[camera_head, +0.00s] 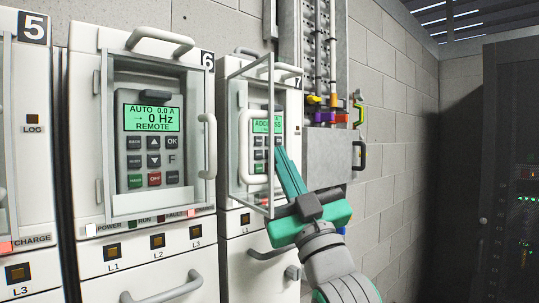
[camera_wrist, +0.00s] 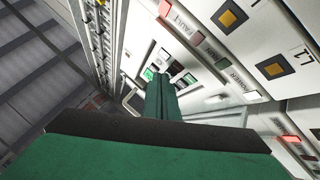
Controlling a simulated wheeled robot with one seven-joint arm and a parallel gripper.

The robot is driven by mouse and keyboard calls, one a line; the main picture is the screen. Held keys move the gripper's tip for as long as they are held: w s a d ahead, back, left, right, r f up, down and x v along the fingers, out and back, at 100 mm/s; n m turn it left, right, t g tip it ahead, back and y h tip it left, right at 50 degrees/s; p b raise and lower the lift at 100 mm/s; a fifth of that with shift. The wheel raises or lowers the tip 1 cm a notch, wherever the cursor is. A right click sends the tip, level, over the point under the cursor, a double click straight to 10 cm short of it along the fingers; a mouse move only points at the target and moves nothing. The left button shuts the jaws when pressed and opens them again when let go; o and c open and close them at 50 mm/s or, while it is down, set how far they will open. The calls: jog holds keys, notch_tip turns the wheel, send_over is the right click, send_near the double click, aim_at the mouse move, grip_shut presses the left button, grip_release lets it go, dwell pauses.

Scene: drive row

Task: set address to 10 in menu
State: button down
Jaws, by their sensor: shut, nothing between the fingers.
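Drive 7 (camera_head: 233,198) is the narrow white cabinet right of drive 6. Its small green display (camera_head: 261,127) shows text starting "ADD", partly hidden by the frame and my gripper. The keypad (camera_head: 258,154) below it is partly covered too. The framed door (camera_head: 269,188) of drive 7 stands swung out. My green gripper (camera_head: 279,152) is shut and empty, its fingers pointing at the right side of this keypad. In the wrist view the shut fingers (camera_wrist: 161,80) reach toward the small keys (camera_wrist: 174,68); I cannot tell whether the tip touches one.
Drive 6 (camera_head: 88,165) has its framed cover in place, and its display (camera_head: 152,117) reads AUTO, 0 Hz, REMOTE. A grey box (camera_head: 328,158) with coloured connectors is on the wall right of drive 7. A dark rack (camera_head: 505,180) stands far right.

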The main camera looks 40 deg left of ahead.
jog(key=shift+s+d, duration=0.15)
jog(key=shift+d, duration=0.55)
jog(key=shift+r, duration=0.1)
jog(key=w+r, duration=0.2)
jog(key=shift+w+d+r, duration=0.1)
jog(key=shift+w+r, duration=0.1)
jog(key=shift+w, duration=0.1)
dwell(0.4)
jog(key=shift+s+a, duration=0.1)
jog(key=shift+a, duration=0.25)
jog(key=shift+w+a, duration=0.2)
jog(key=shift+a, duration=0.05)
dwell(0.4)
